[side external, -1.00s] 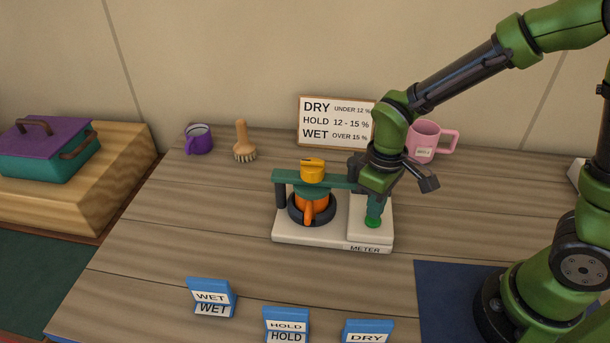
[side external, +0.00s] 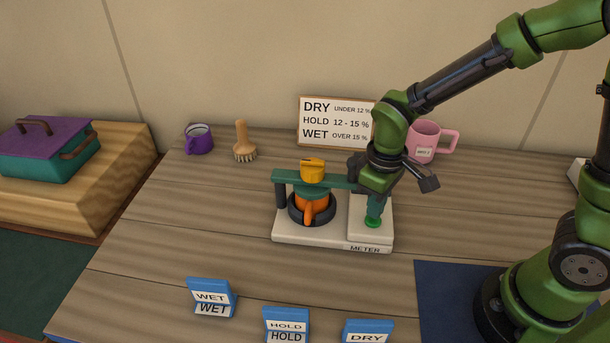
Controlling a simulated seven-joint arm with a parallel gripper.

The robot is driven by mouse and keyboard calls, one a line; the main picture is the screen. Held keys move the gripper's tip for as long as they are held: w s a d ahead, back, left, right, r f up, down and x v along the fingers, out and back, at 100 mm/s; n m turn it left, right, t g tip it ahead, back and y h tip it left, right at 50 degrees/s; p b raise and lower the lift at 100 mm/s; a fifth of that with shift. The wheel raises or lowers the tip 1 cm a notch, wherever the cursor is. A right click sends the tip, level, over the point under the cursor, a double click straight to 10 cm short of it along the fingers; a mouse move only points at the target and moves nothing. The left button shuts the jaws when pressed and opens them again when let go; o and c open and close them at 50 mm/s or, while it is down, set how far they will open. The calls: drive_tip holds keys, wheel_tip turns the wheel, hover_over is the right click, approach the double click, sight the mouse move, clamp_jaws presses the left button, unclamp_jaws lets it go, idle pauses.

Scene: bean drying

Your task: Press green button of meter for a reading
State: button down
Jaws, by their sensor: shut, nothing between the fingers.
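The meter (side external: 300,236) is a cream-coloured base labelled METER in the middle of the table. An orange cup (side external: 311,208) sits in its dark ring, under a green crossbar with a yellow knob (side external: 312,169) on top. The green button (side external: 373,222) is on the raised block at the meter's right. My gripper (side external: 374,209) is shut and empty, pointing down onto the button. Its tips are at or just above the button; I cannot tell if they press it. No reading display is visible; my gripper and wrist hide part of the block.
A sign (side external: 324,122) reads DRY under 12 %, HOLD 12 - 15 %, WET over 15 %. A pink mug (side external: 423,141), brush (side external: 243,142) and purple mug (side external: 199,140) stand behind. WET (side external: 211,298), HOLD (side external: 286,325) and DRY (side external: 367,332) cards stand in front.

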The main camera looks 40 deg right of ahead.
drive_tip(key=shift+f, duration=0.9)
idle(1.0)
drive_tip(key=shift+r, duration=2.8)
